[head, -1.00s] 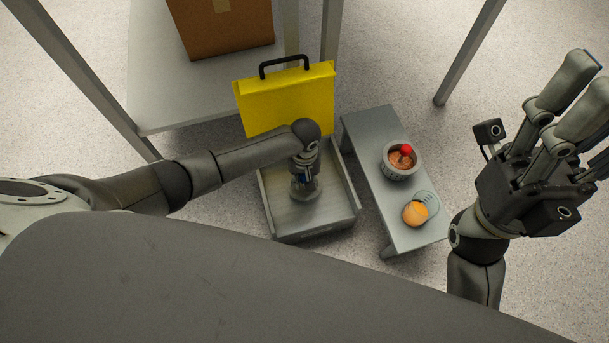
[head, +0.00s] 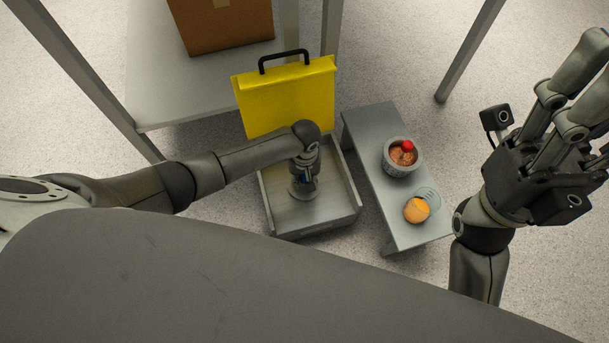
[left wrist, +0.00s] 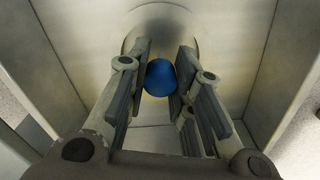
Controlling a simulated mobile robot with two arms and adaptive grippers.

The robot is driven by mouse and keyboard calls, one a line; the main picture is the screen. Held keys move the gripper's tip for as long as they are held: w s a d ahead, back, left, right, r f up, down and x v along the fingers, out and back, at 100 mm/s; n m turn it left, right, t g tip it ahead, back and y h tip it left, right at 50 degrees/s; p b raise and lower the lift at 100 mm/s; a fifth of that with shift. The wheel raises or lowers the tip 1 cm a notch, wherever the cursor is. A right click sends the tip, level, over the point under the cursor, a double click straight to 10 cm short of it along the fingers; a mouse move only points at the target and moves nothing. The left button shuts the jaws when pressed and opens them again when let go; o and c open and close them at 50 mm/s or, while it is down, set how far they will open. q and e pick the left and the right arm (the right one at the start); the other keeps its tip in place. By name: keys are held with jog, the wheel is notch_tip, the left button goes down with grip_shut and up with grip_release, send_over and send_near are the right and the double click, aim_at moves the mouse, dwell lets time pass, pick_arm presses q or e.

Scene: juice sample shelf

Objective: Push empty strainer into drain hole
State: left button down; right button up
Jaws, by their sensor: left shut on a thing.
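The empty strainer shows as a blue knob (left wrist: 160,78) between my left fingers in the left wrist view. My left gripper (head: 304,178) reaches down into the grey sink basin (head: 335,212) and is shut on this knob. A round metal rim (left wrist: 204,45) shows around and behind the knob, and as a disc at the basin floor in the head view (head: 301,191). The fingers hide much of the strainer and the drain hole, so I cannot tell how deep it sits. My right gripper (head: 572,105) is open and empty, raised at the right.
A yellow case (head: 288,100) with a black handle stands behind the basin. A grey bench (head: 372,125) to its right holds a round grey basket (head: 398,168) with brown contents and a red knob. An orange-topped round item (head: 416,210) lies beside a slotted piece. A brown box (head: 222,25) is behind.

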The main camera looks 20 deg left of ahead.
pick_arm(q)
jog(key=shift+f, duration=0.2)
jog(key=c, duration=1.2)
grip_release()
jog(key=shift+r, duration=0.1)
notch_tip(320, 180, up, 12)
jog(key=shift+f, duration=0.1)
